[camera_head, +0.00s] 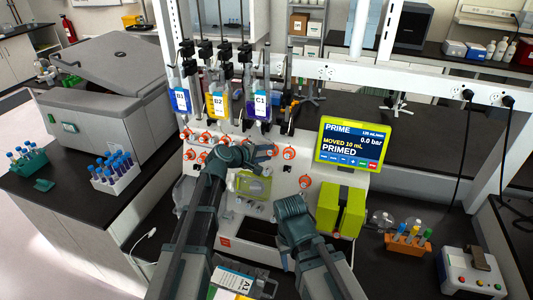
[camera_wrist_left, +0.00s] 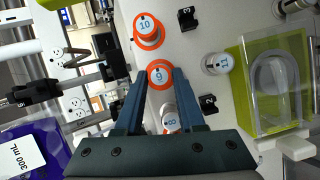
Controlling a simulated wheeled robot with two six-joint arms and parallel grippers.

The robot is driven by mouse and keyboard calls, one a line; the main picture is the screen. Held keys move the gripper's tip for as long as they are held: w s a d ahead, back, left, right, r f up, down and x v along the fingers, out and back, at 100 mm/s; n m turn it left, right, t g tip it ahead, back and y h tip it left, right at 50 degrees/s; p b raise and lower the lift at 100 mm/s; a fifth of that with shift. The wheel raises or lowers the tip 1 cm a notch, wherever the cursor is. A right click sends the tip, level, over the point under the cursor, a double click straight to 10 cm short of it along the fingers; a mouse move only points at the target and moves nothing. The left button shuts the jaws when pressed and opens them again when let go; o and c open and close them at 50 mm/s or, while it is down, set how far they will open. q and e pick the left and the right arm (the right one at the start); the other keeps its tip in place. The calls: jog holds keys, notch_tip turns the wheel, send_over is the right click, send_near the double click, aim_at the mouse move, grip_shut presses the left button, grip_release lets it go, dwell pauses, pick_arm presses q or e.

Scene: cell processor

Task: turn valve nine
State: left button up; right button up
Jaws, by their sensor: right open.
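Valve nine (camera_wrist_left: 158,76) is a knob with an orange ring and a pale cap, in the middle of the left wrist view. My left gripper (camera_wrist_left: 161,73) has one finger on each side of it; I cannot tell if both fingers press on the knob. In the head view, my left gripper (camera_head: 266,151) reaches the white valve panel (camera_head: 330,188), and its arm hides part of the valve row. My right gripper (camera_head: 287,204) is open and empty, low in front of the panel.
Valve ten (camera_wrist_left: 148,30) and valve eight (camera_wrist_left: 171,121) flank valve nine closely. A green box (camera_head: 341,208) and an orange tube rack (camera_head: 408,243) stand to the right.

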pick_arm(q)
jog(key=o, duration=0.3)
jog(key=p+v, duration=0.6)
jog(key=v, duration=0.7)
jog(key=shift+s+a+r, duration=0.2)
jog(key=shift+s+r, duration=0.05)
jog(key=s+d+f+m+g+y+b, duration=0.1)
jog(key=s+d+f+m+g+b, duration=0.25)
jog(key=s+f, duration=0.35)
jog(key=s+d+f+m+g+y+b, duration=0.2)
jog(key=s+d+f+m+g+b, duration=0.25)
jog(key=f, duration=0.45)
jog(key=s+a+f+m+g+y+b, duration=0.2)
jog(key=s+f, duration=0.6)
jog(key=s, duration=0.4)
jog(key=a+m+y+b, duration=0.1)
jog(key=m+y+b, duration=0.1)
jog(key=m+y, duration=0.1)
jog(key=shift+s+f+m+y, duration=0.3)
jog(key=shift+f+y, duration=0.1)
jog(key=shift+y, duration=0.5)
